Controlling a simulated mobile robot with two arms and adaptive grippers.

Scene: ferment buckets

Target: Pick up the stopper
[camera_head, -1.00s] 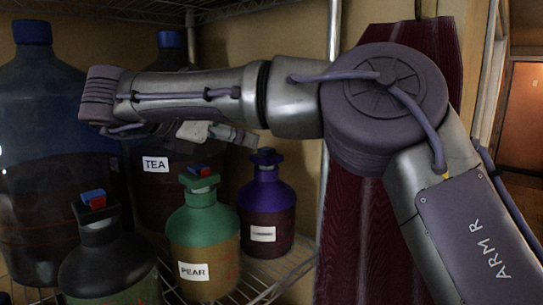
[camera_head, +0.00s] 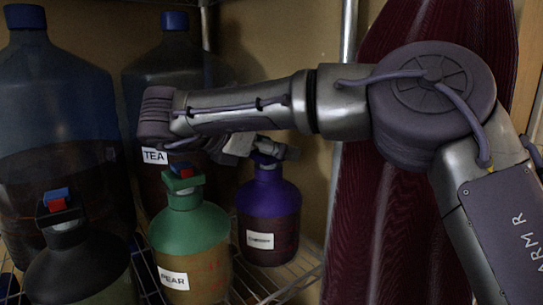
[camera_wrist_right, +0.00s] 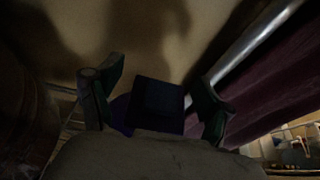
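A purple bottle (camera_head: 268,208) with a white label stands on the wire shelf, a dark stopper (camera_head: 264,160) at its top. My right gripper (camera_head: 268,149) is at this stopper, its fingers partly covering it in the head view. In the right wrist view the dark, square-looking stopper (camera_wrist_right: 158,104) sits between the two fingertips of my right gripper (camera_wrist_right: 155,98), with gaps on both sides. That gripper looks open; contact is not visible. A green PEAR jug (camera_head: 190,243) and a black jug (camera_head: 78,262) carry red and blue stoppers. My left gripper is out of view.
Large blue-capped carboys (camera_head: 55,120) stand behind at the left, one labelled TEA.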

